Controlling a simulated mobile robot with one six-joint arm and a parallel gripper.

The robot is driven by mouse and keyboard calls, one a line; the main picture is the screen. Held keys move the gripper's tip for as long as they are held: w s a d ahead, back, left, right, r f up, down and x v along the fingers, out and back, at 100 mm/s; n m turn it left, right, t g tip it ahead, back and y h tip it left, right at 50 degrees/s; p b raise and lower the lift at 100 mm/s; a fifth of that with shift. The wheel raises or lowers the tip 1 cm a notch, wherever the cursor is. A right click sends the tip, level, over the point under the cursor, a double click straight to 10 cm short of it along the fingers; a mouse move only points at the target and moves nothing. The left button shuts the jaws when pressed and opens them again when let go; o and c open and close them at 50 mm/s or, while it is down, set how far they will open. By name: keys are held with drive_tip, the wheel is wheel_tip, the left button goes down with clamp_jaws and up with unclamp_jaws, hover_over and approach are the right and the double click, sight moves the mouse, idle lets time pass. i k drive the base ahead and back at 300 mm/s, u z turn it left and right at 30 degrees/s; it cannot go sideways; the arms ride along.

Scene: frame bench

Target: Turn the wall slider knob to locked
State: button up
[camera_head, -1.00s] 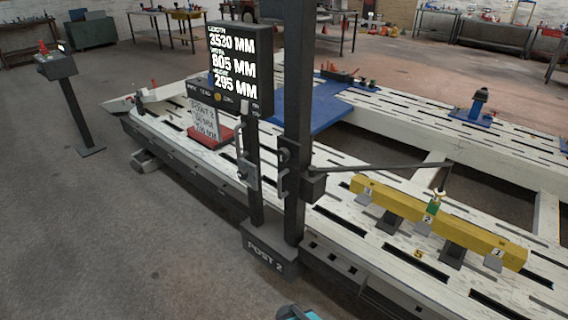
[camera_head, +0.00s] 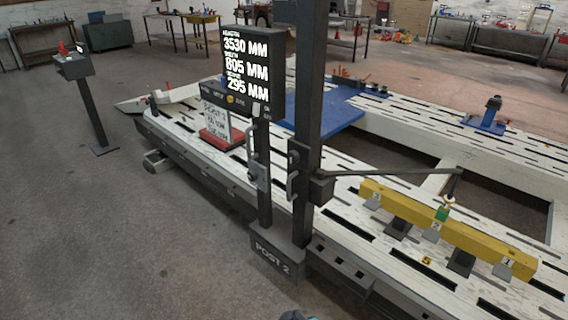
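Post 2 (camera_head: 308,120) is a dark upright column at the near edge of the white frame bench. A dark slider block (camera_head: 321,189) sits on it, with a thin arm (camera_head: 395,172) reaching right over a yellow beam. A grey handle (camera_head: 293,186) shows on the post's left side. Another grey handle (camera_head: 253,150) is on the thinner display post beside it. I cannot tell which part is the wall slider knob, or whether anything is locked. Only a small dark and blue piece of my arm shows at the bottom edge; my gripper's fingers are not visible.
The white slotted bench (camera_head: 372,240) fills the middle and right. A lit measurement display (camera_head: 247,70) stands left of the post. The yellow beam (camera_head: 463,236) carries numbered tags. A dark pedestal (camera_head: 88,105) stands at the left. The grey floor (camera_head: 120,240) at lower left is clear.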

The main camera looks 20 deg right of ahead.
sight(293, 156)
drive_tip(key=u, duration=0.2)
drive_tip(key=k, duration=0.5)
drive_tip(key=u, duration=1)
drive_tip(key=k, duration=0.9)
drive_tip(key=u, duration=0.75)
drive_tip(key=i, duration=1.1)
drive_tip(key=z, duration=0.6)
drive_tip(key=i, duration=0.55)
drive_tip(key=z, duration=0.75)
drive_tip(key=i, duration=0.4)
drive_tip(key=z, duration=0.1)
